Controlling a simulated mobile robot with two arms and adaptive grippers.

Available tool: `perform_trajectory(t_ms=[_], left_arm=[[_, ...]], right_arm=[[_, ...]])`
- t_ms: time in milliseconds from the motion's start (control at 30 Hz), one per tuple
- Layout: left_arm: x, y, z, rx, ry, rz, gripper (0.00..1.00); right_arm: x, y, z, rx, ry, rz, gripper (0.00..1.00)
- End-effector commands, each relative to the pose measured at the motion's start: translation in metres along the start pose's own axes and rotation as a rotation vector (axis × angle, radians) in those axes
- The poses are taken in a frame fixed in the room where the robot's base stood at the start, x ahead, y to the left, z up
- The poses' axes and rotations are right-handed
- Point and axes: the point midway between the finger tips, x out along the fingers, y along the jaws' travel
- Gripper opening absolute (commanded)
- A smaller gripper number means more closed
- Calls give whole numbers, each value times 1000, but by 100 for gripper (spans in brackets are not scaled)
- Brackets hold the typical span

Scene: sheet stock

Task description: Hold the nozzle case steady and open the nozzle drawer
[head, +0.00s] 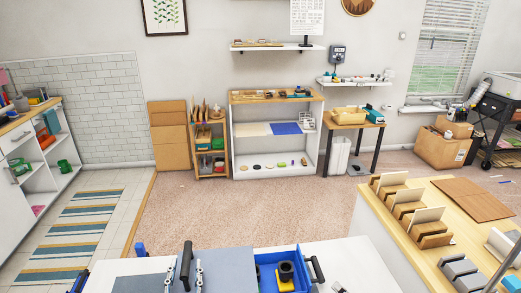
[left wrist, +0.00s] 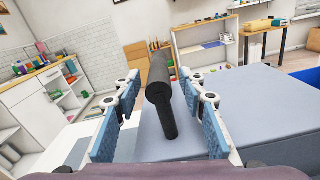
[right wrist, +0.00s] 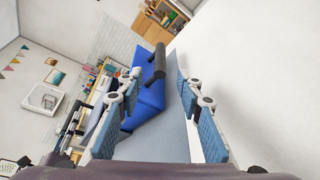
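The nozzle case has a flat grey top (head: 228,268). A black bar handle (head: 186,262) stands on it. My left gripper (head: 184,274) is around this handle; in the left wrist view the handle (left wrist: 158,82) is between its spread fingers, with gaps on both sides. The blue drawer (head: 262,258) sticks out at the case's right, its inside showing a black part (head: 286,270) and a yellow part (head: 285,286). Its black handle (head: 316,268) is on the right end. In the right wrist view my right gripper (right wrist: 158,88) is open, with the drawer handle (right wrist: 155,65) ahead between the fingers, apart from them.
The case is on a white table (head: 350,262). A wooden counter (head: 455,235) with card racks is at right. Shelves (head: 275,140) stand against the far wall. Open carpet (head: 230,210) lies between.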

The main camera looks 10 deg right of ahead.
Motion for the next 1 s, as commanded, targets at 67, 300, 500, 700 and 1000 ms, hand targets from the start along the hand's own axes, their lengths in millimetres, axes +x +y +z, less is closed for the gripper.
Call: perform_trajectory(t_ms=[67,300,500,700,1000], left_arm=[[0,0,1,0,-2,1,38],[-8,0,2,-1,-3,1,38],[-44,0,1,-1,0,1,38],[-86,0,0,1,0,0,38],[-118,0,1,0,-1,1,38]], right_arm=[[0,0,0,0,0,0,34],[0,0,0,0,0,0,34],[0,0,0,0,0,0,34],[0,0,0,0,0,0,34],[0,0,0,0,0,0,34]])
